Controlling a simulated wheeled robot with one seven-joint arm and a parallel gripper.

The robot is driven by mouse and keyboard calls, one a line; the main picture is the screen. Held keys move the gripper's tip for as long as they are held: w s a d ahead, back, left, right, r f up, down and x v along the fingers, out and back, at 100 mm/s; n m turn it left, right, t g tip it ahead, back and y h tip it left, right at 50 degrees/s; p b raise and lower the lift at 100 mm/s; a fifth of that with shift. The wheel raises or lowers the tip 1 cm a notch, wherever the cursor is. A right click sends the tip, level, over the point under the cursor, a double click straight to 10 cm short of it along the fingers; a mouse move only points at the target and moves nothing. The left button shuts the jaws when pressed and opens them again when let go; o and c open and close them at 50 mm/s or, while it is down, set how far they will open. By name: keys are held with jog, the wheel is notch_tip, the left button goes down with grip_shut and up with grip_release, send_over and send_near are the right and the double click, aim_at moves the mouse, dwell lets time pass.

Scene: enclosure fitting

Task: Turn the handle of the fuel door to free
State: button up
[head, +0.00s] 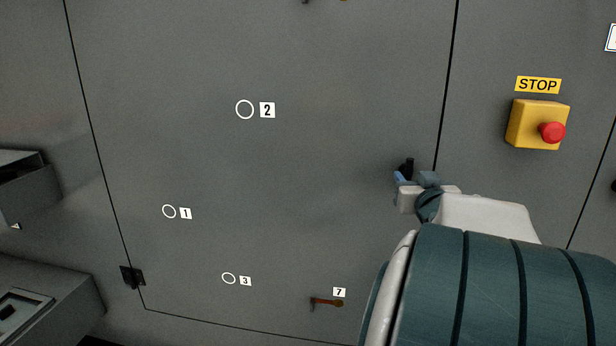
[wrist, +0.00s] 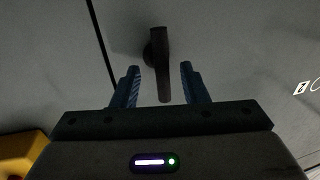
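A large grey door panel (head: 300,200), bounded by dark seams, fills most of the head view. No label naming the fuel door is readable. A black handle (wrist: 160,42) on a round base shows in the wrist view, its bar running roughly up and down the picture. In the head view this handle (head: 408,164) is a small dark shape near the door's right seam, partly hidden by my gripper (head: 400,178). In the wrist view my gripper (wrist: 160,72) is open, with blue fingers on either side of the bar and visible gaps on both sides.
A yellow STOP box (head: 525,124) with a red button stands right of the seam. A brown-red lever (head: 326,302) marked 7 is low on the door. Rings (head: 244,109) numbered 1 to 3 mark the panel. A black hinge (head: 132,277) and grey boxes (head: 45,300) are at left.

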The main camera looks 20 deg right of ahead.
jog(key=shift+x, duration=1.25)
grip_shut()
